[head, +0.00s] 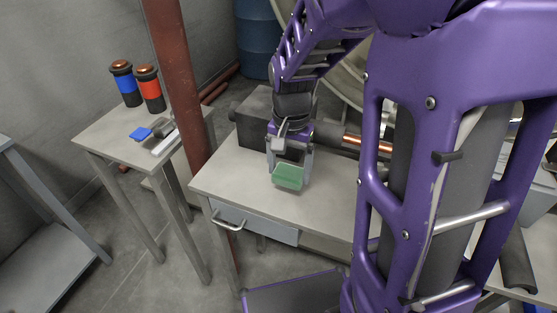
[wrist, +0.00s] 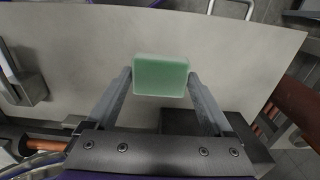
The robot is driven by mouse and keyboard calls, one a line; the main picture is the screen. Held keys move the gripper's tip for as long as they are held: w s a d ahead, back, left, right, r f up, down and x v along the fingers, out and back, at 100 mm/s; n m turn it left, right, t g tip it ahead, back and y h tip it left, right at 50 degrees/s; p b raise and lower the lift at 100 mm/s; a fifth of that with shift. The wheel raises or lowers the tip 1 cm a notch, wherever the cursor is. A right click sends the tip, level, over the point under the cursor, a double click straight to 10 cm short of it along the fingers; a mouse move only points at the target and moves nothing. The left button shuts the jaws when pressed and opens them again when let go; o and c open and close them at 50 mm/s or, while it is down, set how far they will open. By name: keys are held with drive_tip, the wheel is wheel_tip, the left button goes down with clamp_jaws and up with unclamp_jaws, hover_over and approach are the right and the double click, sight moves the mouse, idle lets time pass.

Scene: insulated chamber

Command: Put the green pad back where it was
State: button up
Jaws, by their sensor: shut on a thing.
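The green pad (head: 288,176) is a small flat block between the fingers of my gripper (head: 290,170), over the near part of the middle table (head: 240,181). In the wrist view the pad (wrist: 160,76) sits between the two fingertips, with the light tabletop (wrist: 90,40) behind it. My gripper is shut on the pad. I cannot tell whether the pad touches the tabletop.
A drawer with a handle (head: 228,224) is under the table's front. A red post (head: 178,80) rises at left. The left table (head: 115,135) holds blue and red canisters and a blue pad (head: 140,134).

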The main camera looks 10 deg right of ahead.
sight(289, 181)
drive_tip(key=shift+f+b, duration=0.4)
drive_tip(key=shift+f, duration=1.65)
drive_tip(key=shift+f, duration=0.1)
drive_tip(key=o, duration=1.2)
wheel_tip(289, 181, up, 12)
drive_tip(key=p, duration=0.2)
drive_tip(key=shift+p, duration=0.3)
